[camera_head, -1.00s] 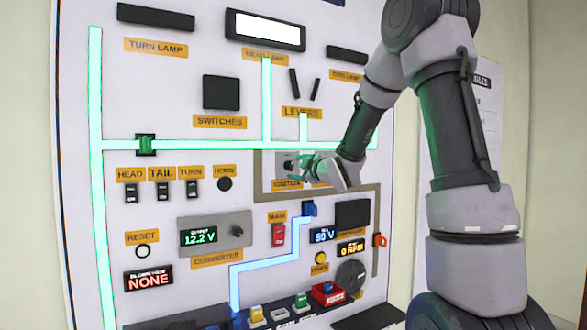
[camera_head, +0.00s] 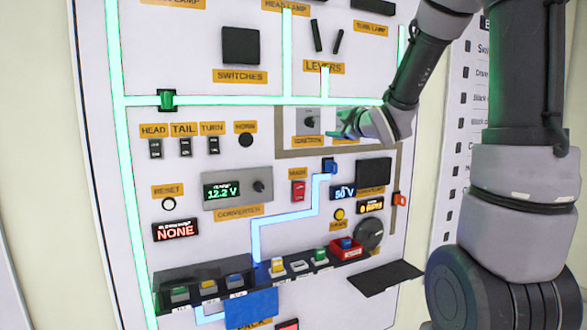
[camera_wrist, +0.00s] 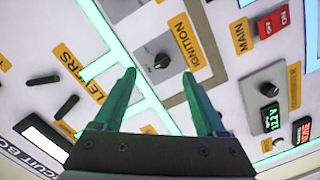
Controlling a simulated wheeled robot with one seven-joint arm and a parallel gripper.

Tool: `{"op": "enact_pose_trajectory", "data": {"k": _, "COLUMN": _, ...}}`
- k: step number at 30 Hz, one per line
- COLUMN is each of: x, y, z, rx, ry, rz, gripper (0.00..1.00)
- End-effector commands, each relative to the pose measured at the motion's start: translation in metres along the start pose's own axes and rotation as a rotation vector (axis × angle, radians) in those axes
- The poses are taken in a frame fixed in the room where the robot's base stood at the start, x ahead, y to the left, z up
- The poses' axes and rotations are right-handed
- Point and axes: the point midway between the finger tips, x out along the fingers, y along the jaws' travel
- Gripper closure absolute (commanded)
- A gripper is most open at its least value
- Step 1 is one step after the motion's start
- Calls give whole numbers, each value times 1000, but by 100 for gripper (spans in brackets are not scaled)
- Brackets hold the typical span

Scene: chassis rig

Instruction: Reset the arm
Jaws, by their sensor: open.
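My gripper (camera_head: 350,123), with green fingers, is open and empty in front of the panel, just right of the ignition knob (camera_head: 309,122) in the head view. In the wrist view the two fingers of my gripper (camera_wrist: 158,76) stand apart, with the dark ignition knob (camera_wrist: 161,61) between and beyond their tips. The fingers look clear of the knob. My arm comes in from the upper right of the head view and covers part of the panel's right side.
The white panel (camera_head: 205,75) carries levers (camera_head: 327,38), a switches box (camera_head: 241,46), a converter (camera_head: 237,189) and a red main switch (camera_head: 298,191). A shelf of several coloured fuses (camera_head: 167,283) and a dark ledge (camera_head: 386,277) jut out low.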

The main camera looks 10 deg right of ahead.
Motion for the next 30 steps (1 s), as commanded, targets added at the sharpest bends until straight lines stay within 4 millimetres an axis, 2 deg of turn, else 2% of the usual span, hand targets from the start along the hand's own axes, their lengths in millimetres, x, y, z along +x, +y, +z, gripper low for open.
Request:
{"op": "enact_pose_trajectory", "data": {"k": 4, "x": -37, "y": 16, "z": 11, "rx": 228, "ry": -185, "rz": -12, "gripper": 27}}
{"op": "enact_pose_trajectory", "data": {"k": 8, "x": -83, "y": 14, "z": 20, "rx": 490, "ry": -368, "rz": -29, "gripper": 27}}
{"op": "enact_pose_trajectory", "data": {"k": 14, "x": -166, "y": -12, "z": 19, "rx": 917, "ry": -620, "rz": -68, "gripper": 27}}
{"op": "enact_pose_trajectory", "data": {"k": 18, "x": -222, "y": -40, "z": 5, "rx": 1190, "ry": -771, "rz": -115, "gripper": 27}}
{"op": "enact_pose_trajectory", "data": {"k": 21, "x": -253, "y": -58, "z": -7, "rx": 1336, "ry": -852, "rz": -150, "gripper": 27}}
{"op": "enact_pose_trajectory", "data": {"k": 25, "x": -277, "y": -72, "z": -18, "rx": 1446, "ry": -920, "rz": -184, "gripper": 27}}
{"op": "enact_pose_trajectory", "data": {"k": 30, "x": -284, "y": -77, "z": -21, "rx": 1476, "ry": -940, "rz": -195, "gripper": 27}}
